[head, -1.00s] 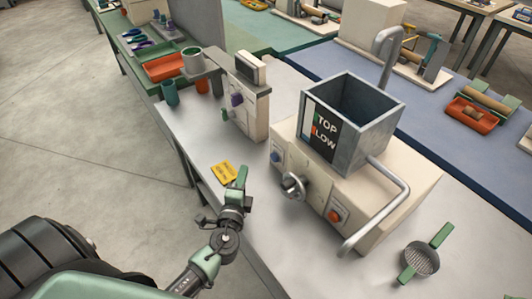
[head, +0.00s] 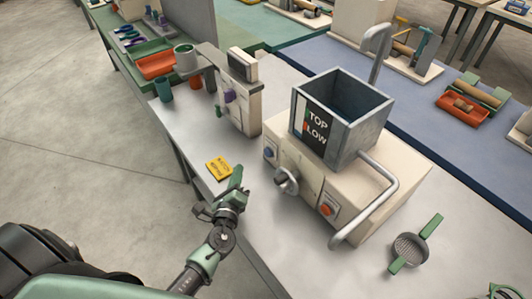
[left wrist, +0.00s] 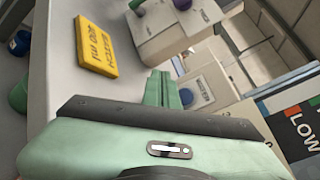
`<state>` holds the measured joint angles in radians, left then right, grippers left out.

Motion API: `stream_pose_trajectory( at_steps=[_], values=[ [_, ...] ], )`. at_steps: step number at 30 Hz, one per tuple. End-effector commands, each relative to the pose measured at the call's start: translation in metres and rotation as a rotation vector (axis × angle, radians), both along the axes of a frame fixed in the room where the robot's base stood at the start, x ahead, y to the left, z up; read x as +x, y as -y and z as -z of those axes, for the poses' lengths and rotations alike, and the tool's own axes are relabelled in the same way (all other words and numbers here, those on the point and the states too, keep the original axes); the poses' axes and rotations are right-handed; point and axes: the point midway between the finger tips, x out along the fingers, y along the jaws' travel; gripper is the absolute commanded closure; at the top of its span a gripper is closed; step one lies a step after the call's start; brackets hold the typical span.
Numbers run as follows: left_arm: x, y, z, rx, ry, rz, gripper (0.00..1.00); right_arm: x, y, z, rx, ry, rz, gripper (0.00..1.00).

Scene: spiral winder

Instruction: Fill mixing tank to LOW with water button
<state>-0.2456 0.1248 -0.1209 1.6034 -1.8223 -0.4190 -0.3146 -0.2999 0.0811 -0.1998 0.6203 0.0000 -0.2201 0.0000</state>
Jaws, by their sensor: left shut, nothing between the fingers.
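The mixing tank (head: 368,130) is an open grey metal box on a cream machine, with a TOP and LOW level label (head: 315,132). Its visible inside looks dark; I see no clear water level. A blue button (head: 269,153) is on the machine's left front; it also shows in the left wrist view (left wrist: 187,97), beside a label too blurred to read. My left gripper (head: 237,172) is shut and empty, in front of and left of that button and apart from it. Its closed green fingers (left wrist: 162,86) point toward the machine.
A yellow card (head: 218,168) lies on the table left of my gripper. A valve handle (head: 286,180), a red-orange button (head: 326,210) and a bent pipe (head: 370,205) stick out from the machine. A green-handled strainer (head: 412,248) lies at right.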

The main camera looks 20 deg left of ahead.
Motion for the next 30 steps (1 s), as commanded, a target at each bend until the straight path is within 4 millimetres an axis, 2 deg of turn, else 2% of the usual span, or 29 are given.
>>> stream_pose_trajectory(
  at_steps=[9,15,30],
  values=[
    [0.040,0.025,-0.002,-0.005,0.002,0.000,1.00,0.000,-0.001,-0.004,0.001,0.000,0.000,1.00],
    [0.057,0.034,0.000,-0.004,0.002,0.000,1.00,0.000,-0.001,0.002,0.002,0.000,0.001,1.00],
    [0.062,0.037,-0.001,-0.002,0.001,0.001,1.00,0.000,-0.002,0.002,0.002,0.000,0.001,1.00]
  ],
)
